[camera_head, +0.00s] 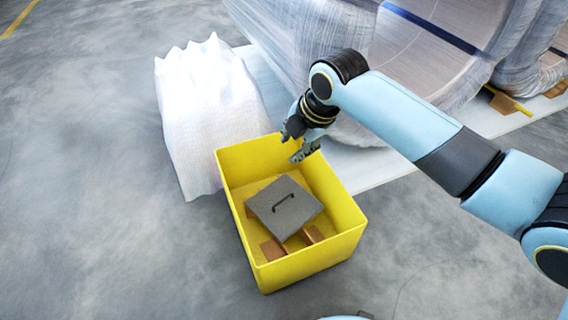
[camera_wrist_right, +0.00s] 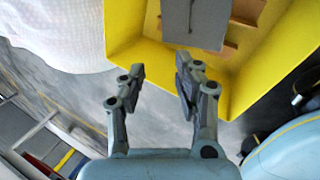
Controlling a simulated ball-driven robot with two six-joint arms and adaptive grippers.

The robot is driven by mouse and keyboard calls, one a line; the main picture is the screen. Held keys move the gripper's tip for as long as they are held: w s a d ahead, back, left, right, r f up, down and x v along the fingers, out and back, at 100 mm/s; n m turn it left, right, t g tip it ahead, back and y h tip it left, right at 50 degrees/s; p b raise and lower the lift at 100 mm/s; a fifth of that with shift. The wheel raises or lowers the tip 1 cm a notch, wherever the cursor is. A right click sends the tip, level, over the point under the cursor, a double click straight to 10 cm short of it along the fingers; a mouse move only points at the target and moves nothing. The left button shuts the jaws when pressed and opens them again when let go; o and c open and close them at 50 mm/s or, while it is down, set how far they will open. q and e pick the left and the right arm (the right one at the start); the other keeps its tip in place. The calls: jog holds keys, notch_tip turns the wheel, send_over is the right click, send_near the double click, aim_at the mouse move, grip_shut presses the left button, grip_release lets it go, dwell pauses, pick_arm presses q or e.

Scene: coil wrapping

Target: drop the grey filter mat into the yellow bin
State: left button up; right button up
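The grey filter mat (camera_head: 284,207) is a flat square with a dark handle on top. It lies inside the yellow bin (camera_head: 310,263), tilted a little over brown pieces. In the right wrist view the mat (camera_wrist_right: 208,22) shows inside the bin (camera_wrist_right: 130,47), beyond the fingers. My right gripper (camera_head: 298,144) is above the bin's far rim, apart from the mat. In the wrist view my right gripper (camera_wrist_right: 158,82) has its fingers spread with nothing between them. My left gripper does not show.
Brown pieces (camera_head: 273,250) lie on the bin's floor. A white sack (camera_head: 208,105) stands behind the bin to the left. A large wrapped coil (camera_head: 285,40) stands behind on a pale base. The grey floor (camera_head: 100,220) at left is clear.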

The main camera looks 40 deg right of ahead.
jog(key=v, duration=0.7)
jog(key=shift+s, duration=0.1)
